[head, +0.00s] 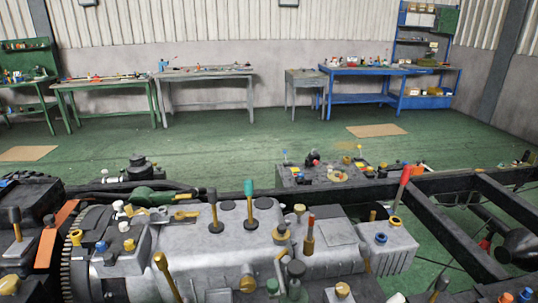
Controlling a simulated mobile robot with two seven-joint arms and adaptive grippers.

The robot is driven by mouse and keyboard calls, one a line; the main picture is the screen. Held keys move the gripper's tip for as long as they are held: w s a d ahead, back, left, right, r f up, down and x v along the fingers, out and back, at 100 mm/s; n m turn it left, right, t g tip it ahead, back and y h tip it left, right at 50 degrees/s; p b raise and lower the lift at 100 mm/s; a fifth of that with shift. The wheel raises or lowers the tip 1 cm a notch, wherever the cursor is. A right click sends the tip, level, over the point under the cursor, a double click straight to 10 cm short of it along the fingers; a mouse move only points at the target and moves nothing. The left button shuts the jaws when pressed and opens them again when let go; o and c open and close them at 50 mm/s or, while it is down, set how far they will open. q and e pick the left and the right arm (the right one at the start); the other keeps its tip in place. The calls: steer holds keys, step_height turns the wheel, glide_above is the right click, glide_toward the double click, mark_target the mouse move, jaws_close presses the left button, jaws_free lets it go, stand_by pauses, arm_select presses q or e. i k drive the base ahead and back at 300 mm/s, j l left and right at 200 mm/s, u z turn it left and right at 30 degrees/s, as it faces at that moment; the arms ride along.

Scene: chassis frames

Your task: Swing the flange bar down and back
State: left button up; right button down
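I cannot tell for sure which part is the flange bar. Several levers stand on the grey engine and gearbox casing (190,245). A lever with a teal tip (250,200) and one with a brown-yellow grip (213,208) stand upright on top. A red-tipped lever (402,190) leans right at the casing's right end. A brown-red handle (309,238) stands near the middle. A yellow-tipped lever (166,272) tilts left at the front. A flat orange bar (55,235) lies at the left beside the toothed flywheel (78,255). Neither of my grippers shows.
Black chassis rails (440,215) run around the casing, with cross members at the right. A tray of small parts (330,172) sits behind the rail. Green (105,85), grey (207,72) and blue (365,72) workbenches stand along the wall. The green floor (230,140) between is mostly clear.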

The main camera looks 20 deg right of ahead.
mark_target(383, 211)
steer(key=k+l+z, duration=0.2)
steer(key=l+z, duration=0.15)
steer(key=l, duration=0.3)
steer(key=k+l+z, duration=0.1)
steer(key=l+z, duration=0.25)
steer(key=l, duration=0.3)
steer(key=l+z, duration=0.35)
steer(key=l, duration=0.35)
steer(key=j+z, duration=0.1)
steer(key=z, duration=0.6)
